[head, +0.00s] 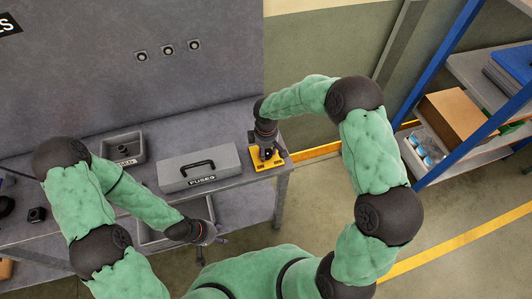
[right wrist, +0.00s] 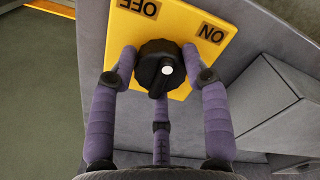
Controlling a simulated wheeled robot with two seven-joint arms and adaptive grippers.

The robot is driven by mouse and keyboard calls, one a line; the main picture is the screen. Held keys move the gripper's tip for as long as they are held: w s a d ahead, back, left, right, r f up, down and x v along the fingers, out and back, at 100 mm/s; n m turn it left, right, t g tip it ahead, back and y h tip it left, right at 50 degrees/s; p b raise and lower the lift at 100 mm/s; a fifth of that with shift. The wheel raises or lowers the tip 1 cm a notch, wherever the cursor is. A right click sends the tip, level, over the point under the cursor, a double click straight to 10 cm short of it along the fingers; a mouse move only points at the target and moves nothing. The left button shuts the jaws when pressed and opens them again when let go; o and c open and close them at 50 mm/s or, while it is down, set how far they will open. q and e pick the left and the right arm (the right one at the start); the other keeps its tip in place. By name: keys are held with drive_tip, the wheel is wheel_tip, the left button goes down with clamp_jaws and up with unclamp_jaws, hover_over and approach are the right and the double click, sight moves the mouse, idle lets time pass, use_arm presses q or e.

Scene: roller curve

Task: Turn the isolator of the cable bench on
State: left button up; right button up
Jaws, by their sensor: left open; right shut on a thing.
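The isolator is a yellow plate (head: 278,157) with a black knob at the right end of the grey bench (head: 240,202). In the right wrist view the plate (right wrist: 205,22) carries the words OFF at upper left and ON at upper right. Its black knob (right wrist: 158,66) has a pale dot on top; its grip bar runs roughly up and down in that view, and I cannot tell its exact setting. My right gripper (head: 265,146) comes down over the knob, its purple fingers (right wrist: 160,62) shut around it. My left gripper (head: 208,234) is open and empty at the bench's front edge.
A grey box marked FUSES (head: 199,170) stands left of the isolator, with a grey bin (head: 122,146) further left. A shelf rack (head: 462,170) with a cardboard box (head: 460,124) stands at right. Floor lies between bench and rack.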

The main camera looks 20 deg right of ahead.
drive_tip(key=m+b, duration=0.2)
drive_tip(key=m, duration=0.2)
drive_tip(key=shift+f+m+b, duration=0.15)
drive_tip(key=shift+m+b, duration=0.15)
drive_tip(key=shift+m, duration=0.1)
drive_tip(key=shift+s+m+b, duration=0.1)
drive_tip(key=shift+m+b, duration=0.95)
drive_tip(key=shift+m, duration=1.15)
drive_tip(key=o, duration=1.1)
drive_tip(key=shift+o, duration=0.2)
wheel_tip(320, 180, up, 12)
